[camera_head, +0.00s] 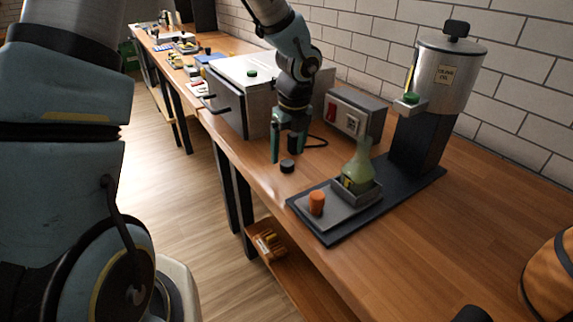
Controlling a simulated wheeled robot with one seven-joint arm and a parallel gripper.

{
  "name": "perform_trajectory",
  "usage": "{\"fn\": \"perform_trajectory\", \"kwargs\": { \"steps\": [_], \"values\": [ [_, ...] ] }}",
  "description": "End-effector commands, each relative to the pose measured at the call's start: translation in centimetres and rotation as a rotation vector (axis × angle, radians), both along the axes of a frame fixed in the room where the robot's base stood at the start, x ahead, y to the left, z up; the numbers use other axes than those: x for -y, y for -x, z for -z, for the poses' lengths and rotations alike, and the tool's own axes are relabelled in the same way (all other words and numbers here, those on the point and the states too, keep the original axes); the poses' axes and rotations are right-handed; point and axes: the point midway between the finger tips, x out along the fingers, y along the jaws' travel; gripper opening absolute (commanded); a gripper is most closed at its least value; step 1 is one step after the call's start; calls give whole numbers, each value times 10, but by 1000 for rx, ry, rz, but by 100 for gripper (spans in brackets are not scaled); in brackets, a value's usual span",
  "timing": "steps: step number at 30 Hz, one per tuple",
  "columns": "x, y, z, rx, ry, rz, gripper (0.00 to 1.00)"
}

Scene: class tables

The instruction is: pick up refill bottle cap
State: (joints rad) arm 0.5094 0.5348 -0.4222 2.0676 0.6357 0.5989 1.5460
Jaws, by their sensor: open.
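A small black round cap (288,166) lies on the wooden table (420,255) near its front edge. My gripper (289,154) points down above it, open, with one finger to each side. I cannot tell whether the fingers touch the cap. A green flask-shaped bottle (357,168) stands in a grey holder (366,195) on a dark tray (330,238). An orange cylinder (316,203) stands on the grey plate beside the holder. The frame does not show which piece is the refill bottle's cap.
A metal dispenser (442,80) labelled for oil stands on the tray's far end. Behind my gripper are a white-topped box (245,75) and a grey unit (355,113) with a red switch. An orange-brown round object (551,278) is at the right.

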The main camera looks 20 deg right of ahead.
Motion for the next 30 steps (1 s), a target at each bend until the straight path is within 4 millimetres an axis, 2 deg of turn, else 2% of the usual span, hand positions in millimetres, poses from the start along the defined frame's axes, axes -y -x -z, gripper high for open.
{"fn": "perform_trajectory", "kwargs": {
  "steps": [7,16,30],
  "values": [
    [1,-7,31,-1,-2,1,81],
    [1,-8,37,0,-1,-1,81],
    [1,-8,37,0,-1,-1,30]
  ]
}}
